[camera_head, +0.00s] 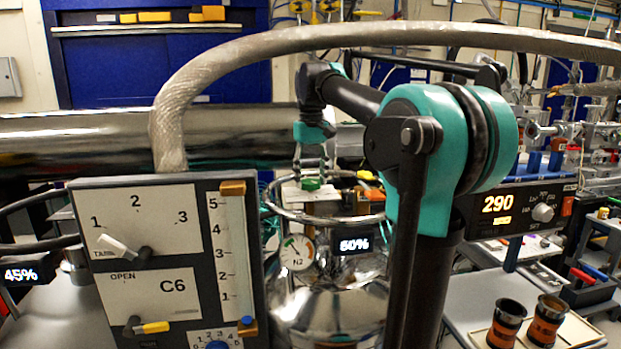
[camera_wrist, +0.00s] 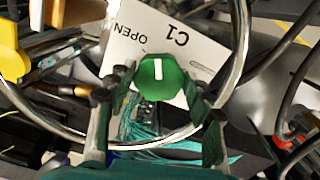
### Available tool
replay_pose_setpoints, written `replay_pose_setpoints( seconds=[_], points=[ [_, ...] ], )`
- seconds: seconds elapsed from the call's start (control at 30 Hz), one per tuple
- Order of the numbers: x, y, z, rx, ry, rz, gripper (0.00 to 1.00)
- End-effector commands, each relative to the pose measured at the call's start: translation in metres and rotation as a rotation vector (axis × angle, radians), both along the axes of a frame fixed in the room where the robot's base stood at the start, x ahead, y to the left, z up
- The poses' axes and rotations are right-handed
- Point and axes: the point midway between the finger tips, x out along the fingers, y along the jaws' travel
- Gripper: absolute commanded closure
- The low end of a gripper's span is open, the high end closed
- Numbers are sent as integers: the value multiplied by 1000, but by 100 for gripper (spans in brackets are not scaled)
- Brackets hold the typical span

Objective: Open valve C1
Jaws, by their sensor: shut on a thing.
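Valve C1 has a green knob (camera_wrist: 158,74) with a white pointer line, on a white plate (camera_wrist: 190,42) marked "C1" and "OPEN". The plate reads upside down in the wrist view, and the pointer line stands close to vertical in the picture. In the head view the green knob (camera_head: 311,184) is small, on top of the dewar inside its metal ring. My gripper (camera_wrist: 158,95) comes down from above, with one finger on each side of the knob, shut on it. It also shows in the head view (camera_head: 311,172).
A metal ring handle (camera_head: 330,217) surrounds the valve. A panel marked C6 (camera_head: 150,296) stands at the front left. An N2 gauge (camera_head: 297,251) and a 50% display (camera_head: 354,245) sit below the ring. A thick braided hose (camera_head: 330,36) arches above my arm.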

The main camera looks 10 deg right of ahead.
Motion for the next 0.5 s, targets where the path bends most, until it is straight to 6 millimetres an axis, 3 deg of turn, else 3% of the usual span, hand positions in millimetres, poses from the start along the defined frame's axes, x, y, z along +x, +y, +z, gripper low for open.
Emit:
replay_pose_setpoints(
  seconds=[0.5],
  points=[
    [1, -2, 0, 0, -1, 407, 78]
  ],
)
